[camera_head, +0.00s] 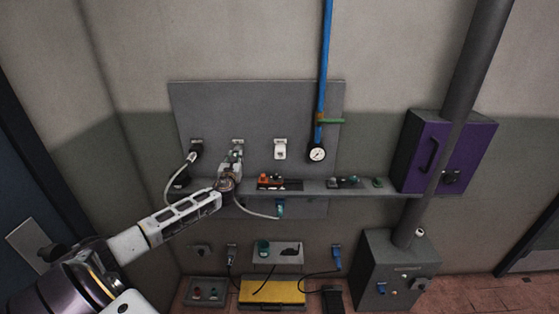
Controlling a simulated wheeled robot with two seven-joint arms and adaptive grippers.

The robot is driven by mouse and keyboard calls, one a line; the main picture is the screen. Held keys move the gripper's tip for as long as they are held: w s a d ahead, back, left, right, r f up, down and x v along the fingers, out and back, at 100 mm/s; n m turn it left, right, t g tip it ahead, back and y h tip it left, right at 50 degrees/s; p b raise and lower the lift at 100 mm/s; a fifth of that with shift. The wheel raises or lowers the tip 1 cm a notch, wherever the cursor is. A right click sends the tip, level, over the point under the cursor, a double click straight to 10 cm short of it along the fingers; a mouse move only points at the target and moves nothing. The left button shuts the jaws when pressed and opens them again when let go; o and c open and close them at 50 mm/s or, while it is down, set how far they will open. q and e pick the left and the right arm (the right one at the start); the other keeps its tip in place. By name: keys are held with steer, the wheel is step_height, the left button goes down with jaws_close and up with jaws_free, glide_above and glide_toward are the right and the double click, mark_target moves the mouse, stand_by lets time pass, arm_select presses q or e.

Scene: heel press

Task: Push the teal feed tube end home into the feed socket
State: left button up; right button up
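My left arm reaches in from the lower left, and its gripper (235,158) is up at the grey wall panel, just below a grey socket (237,143). A small teal piece (238,152) shows between the gripper and this socket. It looks like a tube end, but I cannot tell how deep it sits. The fingers are too small and covered to tell whether they are shut on it. A pale tube (255,214) curves from below my gripper to a teal-blue fitting (280,207) under the shelf. My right gripper is not in view.
A dark socket (196,143) with a pale hose and a white socket (280,146) flank the gripper. A shelf (320,187) with small parts runs below. A gauge (317,153) on a blue pipe and a purple cabinet (452,152) stand to the right.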

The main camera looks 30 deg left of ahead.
arm_select(q)
steer(key=o, duration=0.4)
steer(key=shift+s+d, duration=0.1)
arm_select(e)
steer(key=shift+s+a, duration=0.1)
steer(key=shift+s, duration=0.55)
arm_select(q)
steer(key=shift+s+d+f, duration=0.1)
steer(key=shift+s+d, duration=0.15)
steer(key=shift+s, duration=0.25)
steer(key=shift+v, duration=5.3)
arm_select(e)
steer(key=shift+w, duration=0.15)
